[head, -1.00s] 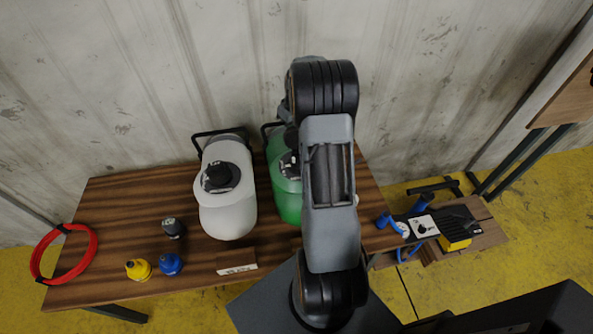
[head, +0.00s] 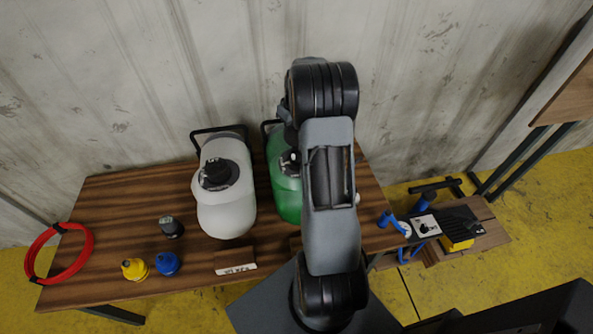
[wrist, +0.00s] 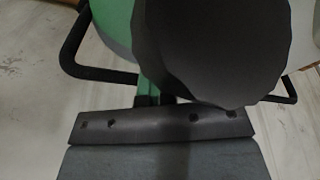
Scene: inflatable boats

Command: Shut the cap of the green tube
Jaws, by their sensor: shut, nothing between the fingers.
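The green tube (head: 286,195) stands on the wooden table against the wall, right of a white tube (head: 227,208). My arm covers its right side in the head view. A dark fitting with pale marks (head: 290,161) shows on its top, partly behind my arm. In the wrist view the green body (wrist: 113,22) is at the upper left, and a large dark round piece, seemingly the cap (wrist: 212,55), fills the upper middle. I cannot tell how far the cap is open. My gripper (wrist: 160,127) is shut and empty, close below that round piece; touching or apart is unclear.
The white tube has a dark cap on top. Small yellow (head: 136,269), blue (head: 167,263) and dark (head: 171,227) items lie at the table's front left, with a red hose coil (head: 60,252) at its left edge. A low bench with a pump (head: 452,228) stands right.

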